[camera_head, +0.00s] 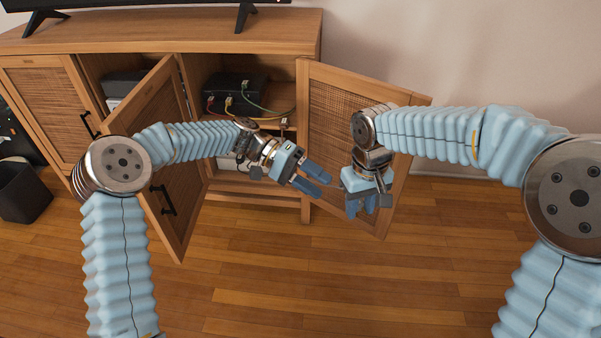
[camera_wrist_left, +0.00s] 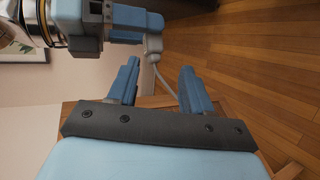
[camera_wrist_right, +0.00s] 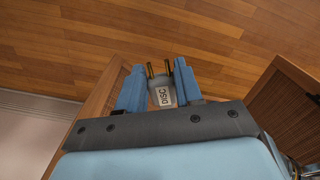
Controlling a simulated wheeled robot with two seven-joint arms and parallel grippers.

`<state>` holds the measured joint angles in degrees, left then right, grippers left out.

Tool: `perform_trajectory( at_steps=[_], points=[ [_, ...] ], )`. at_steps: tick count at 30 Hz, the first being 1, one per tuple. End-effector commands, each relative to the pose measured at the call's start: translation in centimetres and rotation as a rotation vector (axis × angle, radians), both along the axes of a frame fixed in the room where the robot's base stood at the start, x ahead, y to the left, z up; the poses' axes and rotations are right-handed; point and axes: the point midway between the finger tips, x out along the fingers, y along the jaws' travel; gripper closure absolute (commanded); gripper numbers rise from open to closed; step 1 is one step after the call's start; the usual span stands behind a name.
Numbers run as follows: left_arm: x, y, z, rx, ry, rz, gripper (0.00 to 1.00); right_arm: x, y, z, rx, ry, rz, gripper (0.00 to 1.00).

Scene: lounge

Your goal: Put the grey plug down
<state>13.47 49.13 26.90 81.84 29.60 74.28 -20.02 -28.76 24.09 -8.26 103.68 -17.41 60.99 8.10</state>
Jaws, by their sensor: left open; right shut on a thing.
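The grey plug (camera_wrist_right: 161,92) has two brass prongs and a printed label. My right gripper (camera_wrist_right: 153,88) is shut on its sides, and the prongs point away from the gripper. In the left wrist view the plug (camera_wrist_left: 153,44) shows beside the right gripper's blue fingers, with a grey cord (camera_wrist_left: 163,78) trailing from it. In the head view my right gripper (camera_head: 366,205) points down in front of the cabinet's right door, and the plug is hard to make out. My left gripper (camera_head: 316,180) is open and empty, just left of the right gripper.
The wooden cabinet (camera_head: 170,32) stands behind with its left door (camera_head: 160,140) and right door (camera_head: 325,105) swung open. A black box (camera_head: 236,90) with coloured cables sits on its shelf. A dark bin (camera_head: 25,192) is far left. The wooden floor (camera_head: 300,270) in front is clear.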

Motion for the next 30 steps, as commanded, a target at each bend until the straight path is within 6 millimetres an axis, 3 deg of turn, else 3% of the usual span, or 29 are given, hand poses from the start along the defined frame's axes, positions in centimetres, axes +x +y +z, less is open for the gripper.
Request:
perform_trajectory(
  at_steps=[3,10,23,30],
  points=[
    [-1.0,-2.2,-0.9,0.001,0.002,-0.003,0.50,0.0,0.0,0.0,0.000,0.000,0.000,1.00],
    [-2.2,-5.3,-2.1,0.002,0.002,-0.001,0.50,0.0,0.0,0.0,0.000,0.000,0.000,1.00],
    [-2.6,-6.2,-2.6,0.004,0.002,0.001,0.50,0.0,0.1,0.1,0.002,-0.002,0.001,1.00],
    [-2.6,-6.1,-2.7,0.006,0.002,0.001,0.83,0.1,0.1,0.2,0.003,-0.004,0.001,1.00]
  ],
)
